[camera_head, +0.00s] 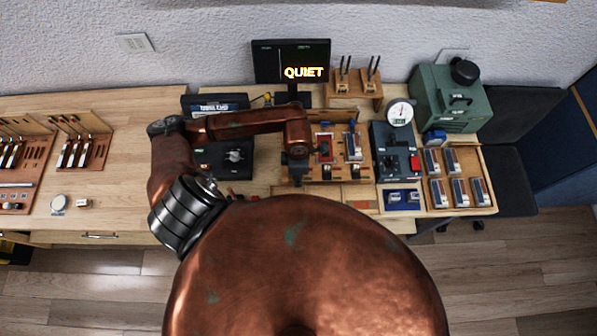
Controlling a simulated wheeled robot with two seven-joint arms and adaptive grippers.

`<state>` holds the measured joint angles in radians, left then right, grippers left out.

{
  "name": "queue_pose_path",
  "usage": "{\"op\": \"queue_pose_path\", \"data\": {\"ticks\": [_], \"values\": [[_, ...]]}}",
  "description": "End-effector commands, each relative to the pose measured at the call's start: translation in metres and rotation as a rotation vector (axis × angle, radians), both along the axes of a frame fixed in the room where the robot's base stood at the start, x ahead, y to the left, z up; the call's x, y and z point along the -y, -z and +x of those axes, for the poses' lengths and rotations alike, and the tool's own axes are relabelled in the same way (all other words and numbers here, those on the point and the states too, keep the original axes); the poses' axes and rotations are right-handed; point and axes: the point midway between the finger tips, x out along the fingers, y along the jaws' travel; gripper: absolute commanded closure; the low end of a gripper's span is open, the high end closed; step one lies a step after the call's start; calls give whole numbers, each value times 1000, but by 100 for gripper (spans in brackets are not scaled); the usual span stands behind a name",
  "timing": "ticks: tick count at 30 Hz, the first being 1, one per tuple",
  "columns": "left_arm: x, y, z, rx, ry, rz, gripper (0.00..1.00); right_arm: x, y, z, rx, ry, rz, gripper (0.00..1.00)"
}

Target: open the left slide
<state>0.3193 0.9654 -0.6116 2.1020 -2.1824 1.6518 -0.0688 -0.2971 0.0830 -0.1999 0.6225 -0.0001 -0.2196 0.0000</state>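A wooden fixture (336,173) stands on the bench in front of the monitor. It carries a red-framed piece (325,148) on its left and a grey-topped piece (353,147) on its right; these look like the two slides, but I cannot tell for sure or see how far either is open. My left arm reaches in from the left, and my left gripper (297,169) points down at the fixture's left edge, just left of the red-framed piece. Its fingers are dark and small, so I cannot tell whether they are open, shut or touching anything. My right gripper is not in view.
A monitor (291,62) reading "QUIET" stands behind. A black device with a knob (235,156) is left, a dark panel with a gauge (399,113) right. Further right are a green case (449,98) and a block tray (466,205). The left bench holds tool racks (82,146).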

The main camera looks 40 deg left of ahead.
Motion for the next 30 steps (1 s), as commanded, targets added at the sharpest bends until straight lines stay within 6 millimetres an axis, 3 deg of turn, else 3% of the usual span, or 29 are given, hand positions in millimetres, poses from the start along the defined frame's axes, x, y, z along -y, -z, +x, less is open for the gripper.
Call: {"op": "queue_pose_path", "data": {"ticks": [1, 7, 21, 30], "values": [[2, 3, -8, -19, 5, -4, 83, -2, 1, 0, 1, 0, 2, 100], [1, -12, -6, -15, 5, -2, 83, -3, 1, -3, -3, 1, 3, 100], [0, -103, 1, -2, 2, 0, 83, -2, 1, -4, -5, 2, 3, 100], [0, -120, 1, -3, 0, 0, 83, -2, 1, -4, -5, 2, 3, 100]]}}
